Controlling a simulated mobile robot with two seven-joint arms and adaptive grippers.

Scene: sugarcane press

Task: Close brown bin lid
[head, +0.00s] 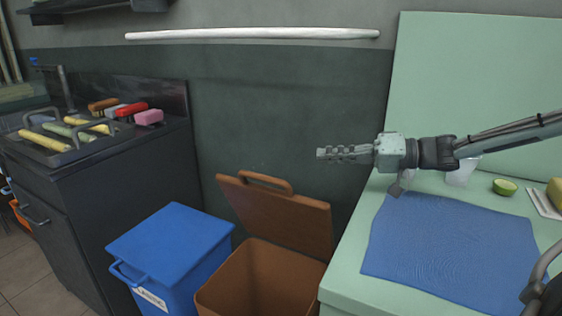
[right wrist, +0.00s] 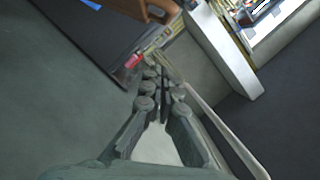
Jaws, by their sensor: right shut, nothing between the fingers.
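The brown bin (head: 258,285) stands on the floor between the blue bin and the green counter. Its brown lid (head: 280,213) is open, tilted up and back toward the wall, with a handle at its top edge. My right gripper (head: 322,153) is shut and empty, above and a little right of the lid, reaching left from over the counter. In the right wrist view my right gripper's fingers (right wrist: 157,75) are together with nothing held, and a brown piece (right wrist: 140,10) shows at the top edge. My left gripper is not clearly shown; only a dark part appears at the head view's lower right edge.
The blue bin (head: 170,245) with its lid shut stands left of the brown bin. The green counter (head: 345,285) on the right bears a blue mat (head: 450,240) and a cut lime (head: 504,187). A dark sink cabinet (head: 130,180) stands at left. A white tube (head: 250,33) is on the wall.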

